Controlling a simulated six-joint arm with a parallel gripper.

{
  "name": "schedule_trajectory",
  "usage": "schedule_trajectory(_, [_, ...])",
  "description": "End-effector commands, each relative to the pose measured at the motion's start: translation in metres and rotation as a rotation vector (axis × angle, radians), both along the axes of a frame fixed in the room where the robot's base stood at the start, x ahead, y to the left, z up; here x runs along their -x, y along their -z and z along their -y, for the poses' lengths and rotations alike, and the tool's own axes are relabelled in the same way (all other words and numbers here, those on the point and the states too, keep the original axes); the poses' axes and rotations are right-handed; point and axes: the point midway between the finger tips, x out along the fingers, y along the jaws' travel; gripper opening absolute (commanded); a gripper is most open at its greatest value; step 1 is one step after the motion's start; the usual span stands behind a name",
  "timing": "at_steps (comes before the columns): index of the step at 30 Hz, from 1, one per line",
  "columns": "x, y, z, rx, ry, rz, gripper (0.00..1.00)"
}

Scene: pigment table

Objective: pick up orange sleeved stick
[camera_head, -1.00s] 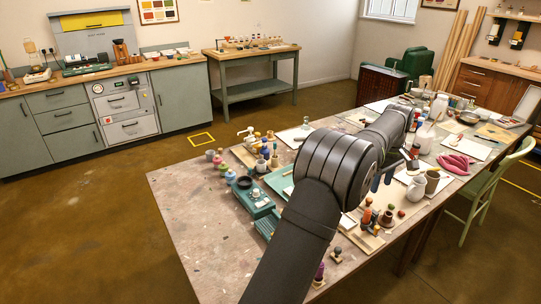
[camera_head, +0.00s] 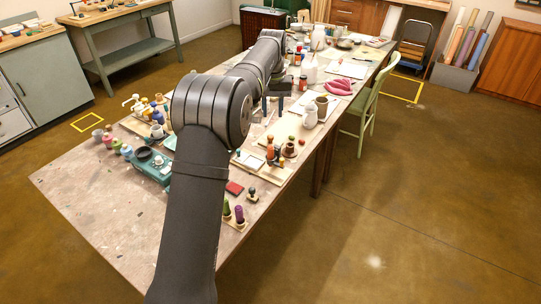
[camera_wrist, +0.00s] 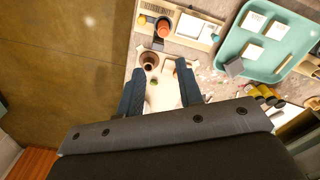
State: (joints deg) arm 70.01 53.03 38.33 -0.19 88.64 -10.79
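I cannot clearly make out an orange sleeved stick. An orange round item (camera_wrist: 163,27) lies in a pale wooden tray near the top of the wrist view; it may be the stick seen end-on. In the head view, an orange-brown upright piece (camera_head: 270,147) stands among small items on the table's near right side. My gripper (camera_wrist: 159,78) is open, its two dark blue fingers apart with nothing held. It hangs over a pale holder (camera_wrist: 166,92) with a brown cup (camera_wrist: 150,61). In the head view my gripper (camera_head: 275,104) shows beyond my arm.
The paint-marked table (camera_head: 110,210) is crowded with bottles and jars. A teal tray (camera_wrist: 235,45) with white tiles lies right in the wrist view, beside yellow-and-black cylinders (camera_wrist: 262,94). A white jar (camera_head: 310,115) and a green chair (camera_head: 365,105) are at the right.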

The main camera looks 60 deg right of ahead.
Motion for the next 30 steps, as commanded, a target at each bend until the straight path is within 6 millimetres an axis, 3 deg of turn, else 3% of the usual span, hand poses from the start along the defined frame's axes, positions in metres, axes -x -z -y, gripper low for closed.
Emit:
schedule_trajectory(6, [-0.003, -0.004, 0.001, -0.001, 0.239, 0.003, 0.33])
schedule_trajectory(11, [-0.003, 0.004, 0.000, -0.002, 0.284, 0.002, 0.33])
schedule_trajectory(24, [-0.003, 0.094, 0.000, -0.003, 0.282, 0.001, 0.33])
schedule_trajectory(30, [-0.003, 0.116, 0.000, -0.002, 0.281, 0.002, 0.33])
